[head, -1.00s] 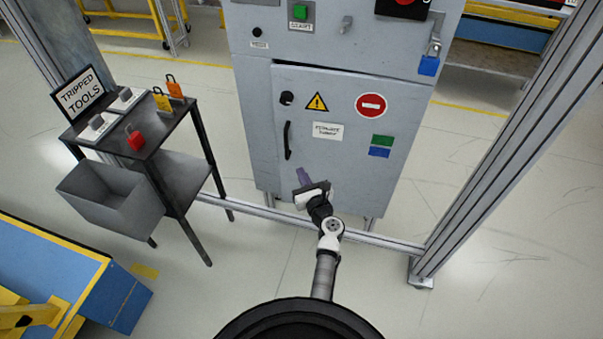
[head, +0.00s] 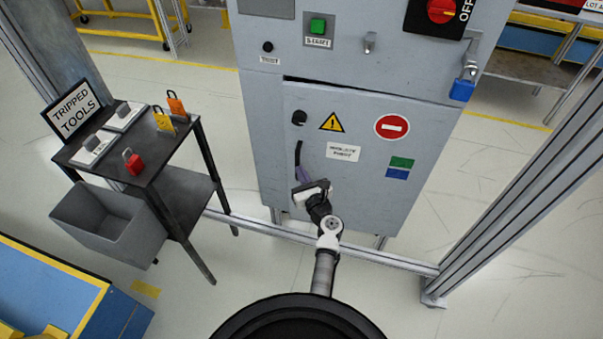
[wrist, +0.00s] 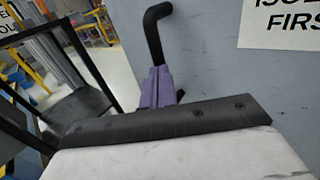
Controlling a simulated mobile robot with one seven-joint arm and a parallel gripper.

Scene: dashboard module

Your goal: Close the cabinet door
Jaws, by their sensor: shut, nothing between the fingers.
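The grey cabinet door (head: 360,185) carries a warning triangle, a red no-entry sign and a white label. A dark gap shows along its top edge, so it looks slightly ajar. Its black vertical handle (head: 298,158) is at the left side, and the handle's bent upper end (wrist: 155,30) shows in the wrist view. My gripper (head: 303,174) is in front of the door at the handle's lower end. Its purple fingers (wrist: 156,88) are shut and empty, overlapping the lower handle in the wrist view. Whether they touch the handle or door I cannot tell.
A black cart (head: 150,165) with padlocks and a "TRIPPED TOOLS" sign stands at the left, with a grey bin (head: 100,225) beside it. A metal rail (head: 390,259) crosses low before the cabinet. A metal post (head: 520,170) rises at the right.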

